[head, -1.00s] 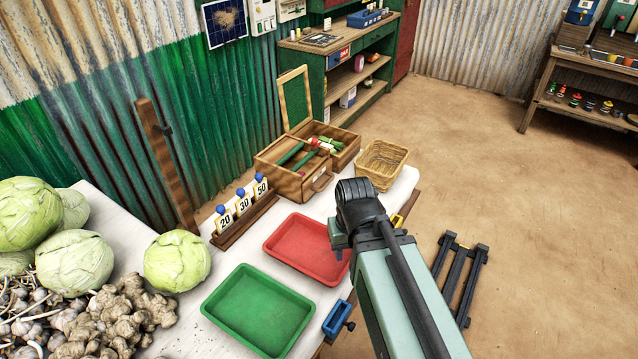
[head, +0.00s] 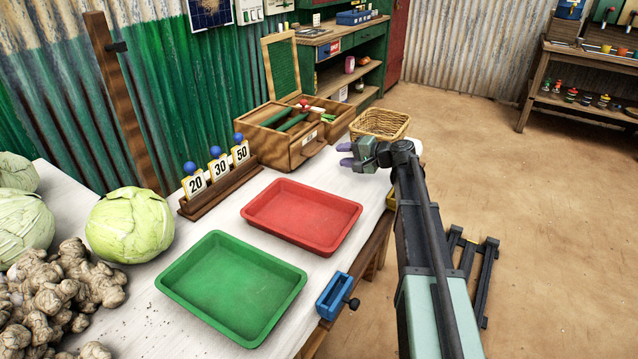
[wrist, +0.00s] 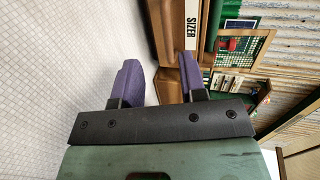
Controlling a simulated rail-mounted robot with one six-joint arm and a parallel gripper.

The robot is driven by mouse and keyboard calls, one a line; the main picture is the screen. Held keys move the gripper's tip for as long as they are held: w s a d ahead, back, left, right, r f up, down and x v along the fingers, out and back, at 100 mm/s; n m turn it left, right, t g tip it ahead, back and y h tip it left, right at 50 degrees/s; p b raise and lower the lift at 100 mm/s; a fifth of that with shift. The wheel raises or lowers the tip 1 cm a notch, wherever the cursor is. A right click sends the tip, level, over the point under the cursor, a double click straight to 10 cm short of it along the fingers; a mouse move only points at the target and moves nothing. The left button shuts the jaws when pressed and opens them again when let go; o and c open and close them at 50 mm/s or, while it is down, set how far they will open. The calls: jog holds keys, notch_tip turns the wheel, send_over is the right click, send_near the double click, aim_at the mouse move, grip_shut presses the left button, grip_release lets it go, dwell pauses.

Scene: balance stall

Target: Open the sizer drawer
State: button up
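The sizer is a wooden box (head: 268,142) on the white table, with green and red-tipped things inside and a raised green-panelled lid (head: 281,70). Its drawer front (head: 292,152) has a small label and a wooden handle (head: 314,149). In the wrist view the label (wrist: 191,25) reads SIZER. My gripper (head: 345,155) is just right of the handle, its purple fingers pointing left toward it. In the wrist view the fingers (wrist: 161,80) are apart, with brown wood (wrist: 168,88) showing in the gap. I cannot tell whether they touch it.
A wicker basket (head: 380,124) stands right behind my gripper. A red tray (head: 302,216) and a green tray (head: 232,286) lie in front. A rack of number cards (head: 220,182) stands left of the box. A blue clamp (head: 335,296) sits at the table edge.

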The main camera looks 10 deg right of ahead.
aim_at(319, 147)
jog(key=shift+w+d+f+m+t, duration=0.15)
jog(key=shift+w+d, duration=0.25)
jog(key=shift+d, duration=0.05)
jog(key=shift+w+d+f+m+t, duration=0.15)
jog(key=shift+w+d, duration=0.2)
jog(key=shift+d, duration=0.1)
jog(key=shift+d+r, duration=0.1)
jog(key=shift+r, duration=0.2)
jog(key=b+x, duration=0.1)
jog(key=x, duration=0.4)
jog(key=b+x, duration=0.1)
jog(key=x, duration=0.5)
jog(key=shift+s+r, duration=0.1)
jog(key=shift+r, duration=0.15)
grip_shut()
